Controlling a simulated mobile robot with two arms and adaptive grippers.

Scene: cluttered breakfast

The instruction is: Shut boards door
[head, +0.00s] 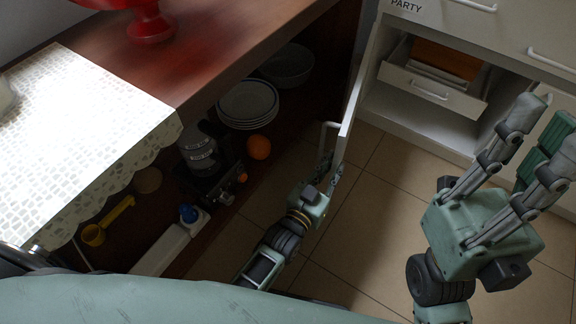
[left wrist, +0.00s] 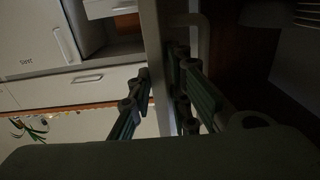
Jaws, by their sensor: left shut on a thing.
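The white cabinet door (head: 353,98) stands open, seen nearly edge-on in the middle of the head view, with a pale bar handle (head: 325,131) on its left face. In the left wrist view the door (left wrist: 156,65) runs between my fingers, beside its handle (left wrist: 204,45). My left gripper (head: 330,172) is shut on the door near its free edge, below the handle. The open cabinet holds a pulled-out inner drawer (head: 430,92) with orange and pale flat boards (head: 447,60). My right gripper (head: 552,125) is open and empty, in front of the cabinets at right.
At left, a wooden counter (head: 205,55) carries a lace cloth (head: 75,115) and a red bowl (head: 150,22). Shelves under it hold plates (head: 247,103), a dark appliance (head: 208,170) and an orange (head: 258,147). Tiled floor (head: 375,215) lies clear between the grippers.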

